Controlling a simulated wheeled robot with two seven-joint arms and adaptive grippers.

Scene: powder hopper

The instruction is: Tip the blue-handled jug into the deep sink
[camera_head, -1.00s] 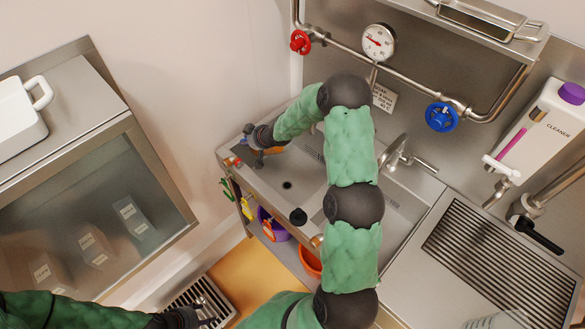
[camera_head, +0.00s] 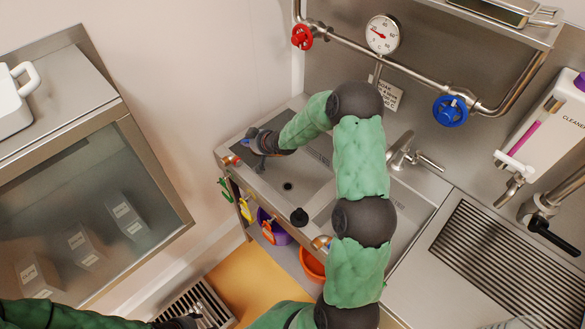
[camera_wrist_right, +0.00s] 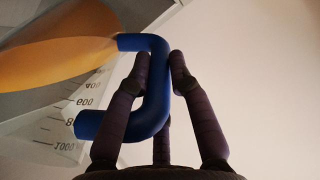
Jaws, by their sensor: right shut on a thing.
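My right gripper (camera_head: 258,142) is over the far left end of the steel sink (camera_head: 312,178), whose dark drain hole shows. In the right wrist view the right gripper (camera_wrist_right: 162,65) is shut on the blue handle (camera_wrist_right: 158,90) of the jug. The jug's clear wall (camera_wrist_right: 55,125) carries scale marks and slants, so the jug looks tilted. An orange mass (camera_wrist_right: 50,62) shows at the jug; I cannot tell how much is inside. In the head view the jug is mostly hidden by the gripper. My left gripper (camera_head: 203,318) is low at the bottom edge, its jaws unclear.
A tap (camera_head: 405,155) stands behind the sink, with a pipe, red valve (camera_head: 302,37) and blue valve (camera_head: 450,111) above. A ribbed drainer (camera_head: 505,260) is at right. A glass-fronted cabinet (camera_head: 95,205) stands left.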

